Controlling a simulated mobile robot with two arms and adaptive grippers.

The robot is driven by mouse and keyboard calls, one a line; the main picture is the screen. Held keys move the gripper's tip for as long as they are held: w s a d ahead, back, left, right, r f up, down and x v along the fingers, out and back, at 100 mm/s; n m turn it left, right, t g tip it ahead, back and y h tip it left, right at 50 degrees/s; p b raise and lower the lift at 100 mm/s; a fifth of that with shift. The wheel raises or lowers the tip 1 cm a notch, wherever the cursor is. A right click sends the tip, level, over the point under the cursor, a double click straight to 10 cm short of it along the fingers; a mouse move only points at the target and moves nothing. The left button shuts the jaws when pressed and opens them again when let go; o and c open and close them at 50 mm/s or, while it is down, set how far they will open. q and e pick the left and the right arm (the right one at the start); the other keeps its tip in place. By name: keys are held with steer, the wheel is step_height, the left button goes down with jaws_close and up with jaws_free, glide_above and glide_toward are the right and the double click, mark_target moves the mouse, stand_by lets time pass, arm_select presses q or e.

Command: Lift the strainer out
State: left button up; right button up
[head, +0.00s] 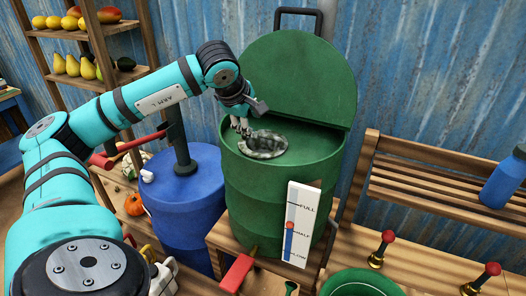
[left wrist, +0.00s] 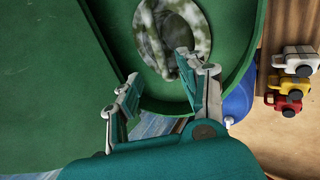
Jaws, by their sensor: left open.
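A mottled grey-green, ring-shaped strainer (head: 264,144) with a dark middle sits in the open top of the green barrel (head: 285,205). It also shows at the top of the left wrist view (left wrist: 203,42), where its upper edge is close to the frame edge. My left gripper (head: 242,127) is open and empty at the strainer's left side. In the left wrist view, its fingers (left wrist: 157,80) are spread just below the strainer, and the right fingertip overlaps its lower rim. I cannot tell whether they touch. My right gripper is not in view.
The raised green lid (head: 298,75) stands behind the opening. A blue barrel (head: 185,200) with a dark pump stands to the left. A level gauge (head: 300,225) is on the barrel's front. A slatted wooden rack (head: 440,185) with a blue bottle (head: 504,182) is at right.

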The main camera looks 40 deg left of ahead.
mark_target(259, 133)
arm_select(q)
steer(key=x, duration=0.3)
steer(key=shift+w+f+b, duration=0.1)
steer(key=shift+w+b, duration=0.1)
steer(key=shift+b, duration=0.1)
steer(key=shift+f, duration=0.3)
steer(key=b+x, duration=0.1)
steer(key=x, duration=0.3)
steer(key=shift+b, duration=0.3)
steer(key=shift+w+a+f, duration=0.1)
steer(key=shift+w+f, duration=0.05)
steer(key=shift+f, duration=0.1)
steer(key=shift+r, duration=0.1)
steer(key=shift+c, duration=0.9)
jaws_close()
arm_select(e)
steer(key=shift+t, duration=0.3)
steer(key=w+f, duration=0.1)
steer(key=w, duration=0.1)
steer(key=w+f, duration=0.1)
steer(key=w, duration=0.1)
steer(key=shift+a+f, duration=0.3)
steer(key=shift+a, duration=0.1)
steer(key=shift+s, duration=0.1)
